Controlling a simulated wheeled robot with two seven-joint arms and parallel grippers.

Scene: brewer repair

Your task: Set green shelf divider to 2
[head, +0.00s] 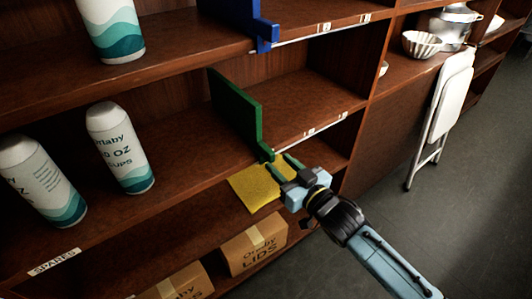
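The green shelf divider (237,112) stands upright on the middle shelf. Its small front tab (266,152) hangs over the shelf edge at the left end of a white marked strip (325,124). The strip has small labels to the right of the divider; their numbers are too small to read. My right gripper (284,166) is just below and right of the tab, in front of the shelf edge. Its two fingers are apart with nothing seen between them. I cannot tell whether a finger touches the tab. My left gripper is out of view.
A blue divider (233,17) stands on the shelf above. White cup sleeves (122,148) stand left of the green divider. A yellow piece (253,187) and cardboard boxes (254,243) are lower down. A folded white chair (445,110) leans at right. The shelf right of the divider is clear.

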